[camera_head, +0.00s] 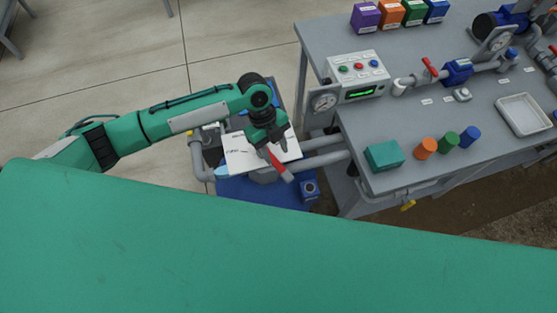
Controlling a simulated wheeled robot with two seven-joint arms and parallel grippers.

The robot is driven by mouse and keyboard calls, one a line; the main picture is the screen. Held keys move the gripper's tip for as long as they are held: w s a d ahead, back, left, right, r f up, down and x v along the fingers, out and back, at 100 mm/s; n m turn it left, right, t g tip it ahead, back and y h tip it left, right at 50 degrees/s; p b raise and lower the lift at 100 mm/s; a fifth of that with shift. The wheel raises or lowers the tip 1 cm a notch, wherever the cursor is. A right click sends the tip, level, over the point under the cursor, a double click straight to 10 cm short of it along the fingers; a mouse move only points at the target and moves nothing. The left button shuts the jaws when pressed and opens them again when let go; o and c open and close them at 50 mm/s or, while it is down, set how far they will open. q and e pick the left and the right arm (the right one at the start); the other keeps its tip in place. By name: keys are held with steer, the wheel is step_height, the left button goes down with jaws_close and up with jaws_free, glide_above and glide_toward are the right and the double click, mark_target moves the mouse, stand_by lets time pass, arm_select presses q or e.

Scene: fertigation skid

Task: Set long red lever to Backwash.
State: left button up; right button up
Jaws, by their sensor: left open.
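The long red lever (279,166) stands out over a white label plate (240,156) at the pipework beside the grey bench. Its grip end points to the lower right of the picture. My left gripper (268,144) is open, right at the upper-left part of the lever and over the plate. The gripper hides part of the lever and the plate. I cannot tell whether the fingers touch the lever. The writing on the plate is too small to read. My right gripper is not in view.
Grey pipes (322,152) run from the lever's place to the bench (400,122). A teal block (384,156), small coloured cylinders and a white tray (523,114) are on top. Open floor lies left.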

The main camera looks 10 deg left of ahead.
arm_select(q)
steer(key=b+v, duration=0.1)
steer(key=v, duration=0.7)
steer(key=shift+r+b, duration=0.3)
steer(key=shift+b, duration=0.1)
steer(key=shift+w, duration=0.1)
